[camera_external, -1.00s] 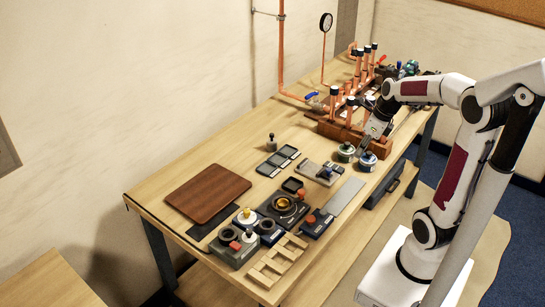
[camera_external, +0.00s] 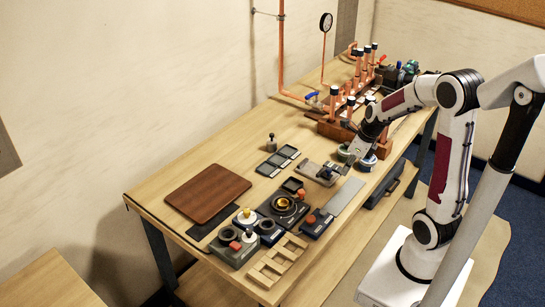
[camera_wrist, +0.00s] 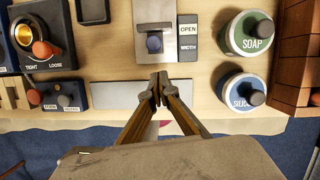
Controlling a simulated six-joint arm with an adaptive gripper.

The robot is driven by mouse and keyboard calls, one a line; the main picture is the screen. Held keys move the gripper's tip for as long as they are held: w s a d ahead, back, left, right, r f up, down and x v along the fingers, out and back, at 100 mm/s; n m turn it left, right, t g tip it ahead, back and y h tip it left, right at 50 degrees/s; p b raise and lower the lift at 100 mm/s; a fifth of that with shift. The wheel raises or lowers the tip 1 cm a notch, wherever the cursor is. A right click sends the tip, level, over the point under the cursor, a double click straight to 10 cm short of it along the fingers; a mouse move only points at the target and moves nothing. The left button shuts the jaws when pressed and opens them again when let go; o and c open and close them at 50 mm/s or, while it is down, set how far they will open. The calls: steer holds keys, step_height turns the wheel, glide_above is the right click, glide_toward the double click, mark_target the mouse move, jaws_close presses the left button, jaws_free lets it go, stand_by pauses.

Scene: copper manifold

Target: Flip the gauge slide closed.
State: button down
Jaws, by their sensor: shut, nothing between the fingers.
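In the wrist view the gauge slide (camera_wrist: 155,18) is at top centre, beside a label reading OPEN and WIDTH (camera_wrist: 188,38). In the external view the gauge slide (camera_external: 312,170) lies mid-bench. My gripper (camera_wrist: 159,86) is shut and empty, its fingertips just below the plate in the wrist view. In the external view my gripper (camera_external: 346,170) is right of the knob. I cannot tell whether the fingertips touch anything.
A SOAP jar (camera_wrist: 247,35) and a second jar (camera_wrist: 241,90) stand to the right in the wrist view. A bare grey strip (camera_wrist: 118,94) lies to the left. A TIGHT/LOOSE dial unit (camera_wrist: 35,38) is further left. The copper manifold (camera_external: 350,100) stands behind.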

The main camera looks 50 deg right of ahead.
mark_target(323, 170)
steer(key=shift+w+a+f, duration=0.15)
steer(key=shift+w, duration=0.6)
steer(key=shift+w+a+f, duration=0.1)
steer(key=shift+w, duration=0.65)
steer(key=shift+w, duration=2.8)
steer(key=shift+s, duration=0.15)
steer(key=shift+s+d+r, duration=0.15)
steer(key=shift+s+r, duration=0.05)
steer(key=shift+s, duration=0.55)
steer(key=shift+s+d+r, duration=0.15)
steer(key=shift+s+r, duration=0.15)
steer(key=shift+s, duration=0.25)
steer(key=shift+s+d+r, duration=0.1)
steer(key=shift+s+r, duration=0.15)
steer(key=shift+s, duration=0.3)
steer(key=v, duration=0.9)
steer(key=shift+a+r+n, duration=0.1)
steer(key=shift+r+n, duration=0.05)
steer(key=shift+n, duration=0.15)
